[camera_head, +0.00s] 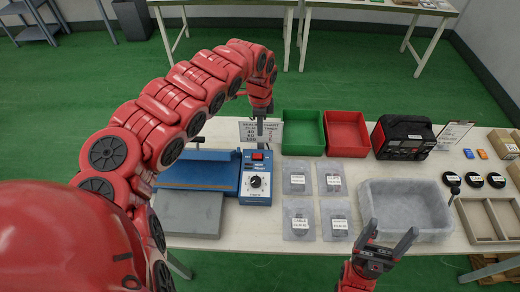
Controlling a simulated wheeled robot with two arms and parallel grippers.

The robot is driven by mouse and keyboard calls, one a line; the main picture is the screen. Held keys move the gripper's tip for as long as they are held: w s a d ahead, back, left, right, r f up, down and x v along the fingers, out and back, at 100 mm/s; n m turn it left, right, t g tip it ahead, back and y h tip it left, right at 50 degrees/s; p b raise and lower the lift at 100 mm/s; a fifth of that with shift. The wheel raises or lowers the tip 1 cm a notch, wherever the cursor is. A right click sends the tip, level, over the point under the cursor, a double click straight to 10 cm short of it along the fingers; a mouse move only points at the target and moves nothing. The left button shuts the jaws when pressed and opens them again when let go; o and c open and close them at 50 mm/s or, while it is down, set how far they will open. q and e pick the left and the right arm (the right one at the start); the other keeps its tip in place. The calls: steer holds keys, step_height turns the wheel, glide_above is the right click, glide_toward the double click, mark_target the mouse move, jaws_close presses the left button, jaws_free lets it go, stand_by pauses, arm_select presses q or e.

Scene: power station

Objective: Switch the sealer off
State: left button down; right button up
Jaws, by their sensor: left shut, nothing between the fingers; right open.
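The blue sealer (190,172) stands at the left of the white table, with a grey plate in front. Its control box (255,196) carries a red switch (258,155) at the top and a dial (256,181) below. The switch position is too small to tell. My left gripper (260,132) is shut and empty, pointing down just behind the control box, close to the red switch; I cannot tell whether it touches anything. My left arm hides the sealer's left end. My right gripper (388,243) is open and empty at the table's front edge, before the grey bin.
A chart sign (248,132) stands behind the sealer. A green tray (303,133), a red tray (347,134) and a black-and-red machine (403,137) line the back. Several labelled bags lie right of the sealer. A grey bin (438,190) and a divided wooden tray (490,220) stand further right.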

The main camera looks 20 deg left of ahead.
arm_select(q)
steer(key=p, duration=0.3)
glide_toward(260, 156)
step_height(260, 156, down, 5)
steer(key=shift+f, duration=0.85)
